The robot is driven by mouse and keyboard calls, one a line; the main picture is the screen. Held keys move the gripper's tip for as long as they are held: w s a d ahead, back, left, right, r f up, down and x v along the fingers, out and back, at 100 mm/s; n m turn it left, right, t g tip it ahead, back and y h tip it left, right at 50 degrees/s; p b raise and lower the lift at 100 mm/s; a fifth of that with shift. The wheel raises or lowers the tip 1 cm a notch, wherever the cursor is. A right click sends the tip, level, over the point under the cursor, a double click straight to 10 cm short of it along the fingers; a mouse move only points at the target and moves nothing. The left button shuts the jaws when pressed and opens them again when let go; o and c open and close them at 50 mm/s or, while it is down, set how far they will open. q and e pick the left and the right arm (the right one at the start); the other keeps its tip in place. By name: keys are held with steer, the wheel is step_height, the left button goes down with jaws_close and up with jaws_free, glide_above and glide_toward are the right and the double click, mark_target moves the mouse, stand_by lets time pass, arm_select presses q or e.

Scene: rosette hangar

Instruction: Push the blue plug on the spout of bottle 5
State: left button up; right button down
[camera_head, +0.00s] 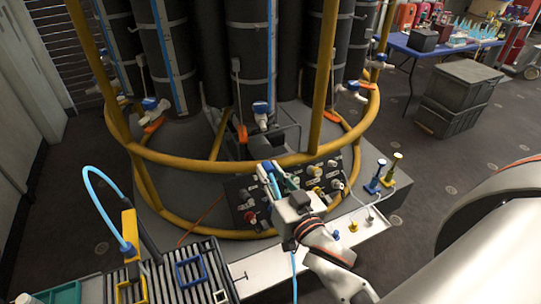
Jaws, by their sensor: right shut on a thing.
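Tall dark bottles (166,45) stand in a ring inside a yellow tubular frame. Their numbers cannot be read, so I cannot tell which is bottle 5. White and blue spout fittings stick out low on them, one at the front middle (260,112) and one at the left (152,106). My right gripper (270,178) comes in from the lower right, in front of the frame and over the dark panel. It is shut on a small blue thing, mostly hidden by the fingers; I cannot tell if it is the plug. It is apart from the front spout. My left gripper is out of view.
The yellow rail (190,163) runs between my gripper and the bottles. The panel (245,195) has several knobs. A white tray (262,272) holds small blue and yellow pieces. A slatted bench (185,290) is at lower left. Grey crates (455,95) stand at right.

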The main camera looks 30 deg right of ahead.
mark_target(267, 164)
steer(key=w, duration=0.1)
steer(key=w+d+h+b, duration=0.1)
steer(key=w+f+n+h+b, duration=0.1)
steer(key=w, duration=0.1)
steer(key=shift+w+d, duration=0.1)
steer(key=shift+d, duration=0.05)
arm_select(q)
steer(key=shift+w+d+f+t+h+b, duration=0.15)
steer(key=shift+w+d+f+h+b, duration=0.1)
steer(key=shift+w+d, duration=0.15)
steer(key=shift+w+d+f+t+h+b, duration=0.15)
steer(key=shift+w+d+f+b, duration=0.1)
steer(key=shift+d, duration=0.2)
arm_select(e)
steer(key=w+d+h, duration=0.1)
steer(key=w+d+r+h, duration=0.1)
steer(key=shift+r+g+h, duration=0.2)
steer(key=shift+g+h, duration=0.1)
steer(key=shift+w, duration=0.1)
steer(key=shift+x, duration=2.45)
steer(key=shift+w+d, duration=0.15)
steer(key=shift+w, duration=0.2)
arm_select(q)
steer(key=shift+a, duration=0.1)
